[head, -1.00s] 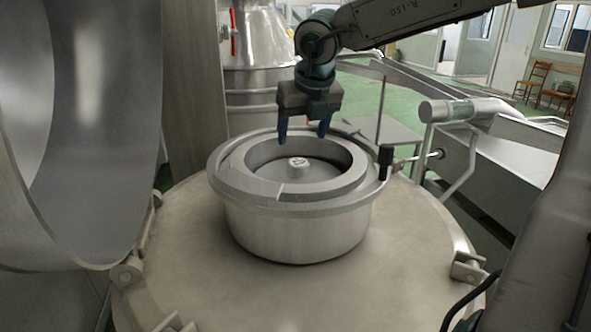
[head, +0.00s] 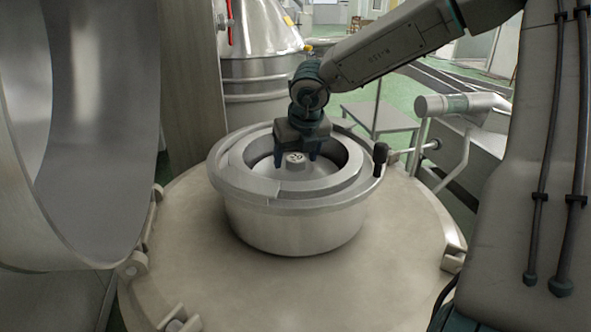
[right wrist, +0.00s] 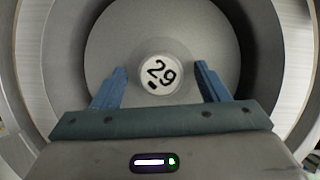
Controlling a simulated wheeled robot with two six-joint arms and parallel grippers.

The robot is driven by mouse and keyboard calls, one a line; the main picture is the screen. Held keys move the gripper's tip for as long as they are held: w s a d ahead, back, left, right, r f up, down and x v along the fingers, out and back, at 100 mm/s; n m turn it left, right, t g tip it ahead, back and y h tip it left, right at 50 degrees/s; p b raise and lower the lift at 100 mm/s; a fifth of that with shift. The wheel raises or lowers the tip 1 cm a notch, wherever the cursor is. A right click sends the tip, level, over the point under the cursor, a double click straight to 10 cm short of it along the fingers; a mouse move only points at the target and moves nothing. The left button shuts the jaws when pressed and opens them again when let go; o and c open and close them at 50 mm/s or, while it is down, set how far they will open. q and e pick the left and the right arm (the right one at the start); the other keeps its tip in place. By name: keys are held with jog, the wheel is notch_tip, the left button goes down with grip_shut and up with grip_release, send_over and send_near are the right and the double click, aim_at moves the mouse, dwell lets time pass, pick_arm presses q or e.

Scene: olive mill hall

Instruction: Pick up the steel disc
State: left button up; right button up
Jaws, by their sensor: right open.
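The steel disc (head: 311,182) lies flat inside a round metal housing (head: 295,235), with a short knob (head: 295,160) standing at its middle. In the right wrist view the open blue fingers (right wrist: 162,80) flank the knob with a gap on both sides. My left gripper is not in view.
The housing's raised rim (head: 235,185) surrounds the disc closely. It stands on a wide round metal top (head: 400,240). A black-knobbed handle (head: 380,153) juts up at the rim's right. A large open metal drum (head: 85,140) stands close at left; a steel vessel (head: 262,65) stands behind.

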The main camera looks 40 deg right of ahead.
jog(key=c, duration=1.3)
jog(key=shift+c, duration=0.3)
jog(key=shift+r, duration=0.1)
